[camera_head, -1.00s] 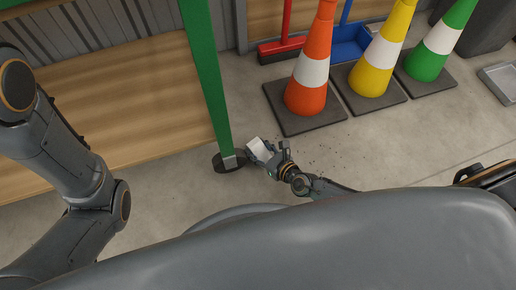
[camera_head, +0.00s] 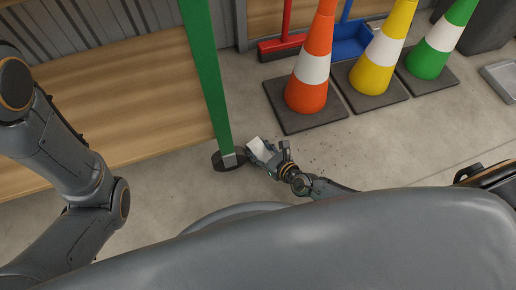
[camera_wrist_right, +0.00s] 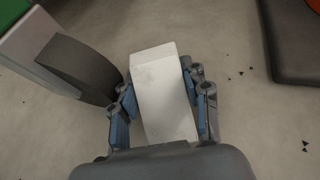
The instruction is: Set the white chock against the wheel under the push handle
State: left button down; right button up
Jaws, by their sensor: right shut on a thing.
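The white chock (camera_head: 260,150) is a pale block held in my right gripper (camera_head: 269,156), low over the floor. It also shows in the right wrist view (camera_wrist_right: 163,88), between the two fingers, which are shut on its sides. A dark wheel (camera_head: 224,163) is at the foot of a green post (camera_head: 208,85), just left of the chock. In the right wrist view the wheel (camera_wrist_right: 80,68) stands left of the chock, with a narrow gap between them in the picture. I cannot tell whether the chock touches the floor. No push handle can be made out. My left gripper is out of view.
Orange (camera_head: 309,75), yellow (camera_head: 382,58) and green (camera_head: 442,42) cones on dark bases stand to the right. Behind them are a red broom (camera_head: 281,45) and a blue dustpan (camera_head: 352,45). A wooden surface (camera_head: 130,95) lies left. Bare floor with dark crumbs surrounds my right gripper.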

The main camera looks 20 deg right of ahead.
jog(key=shift+f, duration=0.2)
jog(key=o, duration=1.4)
jog(key=shift+o, duration=0.2)
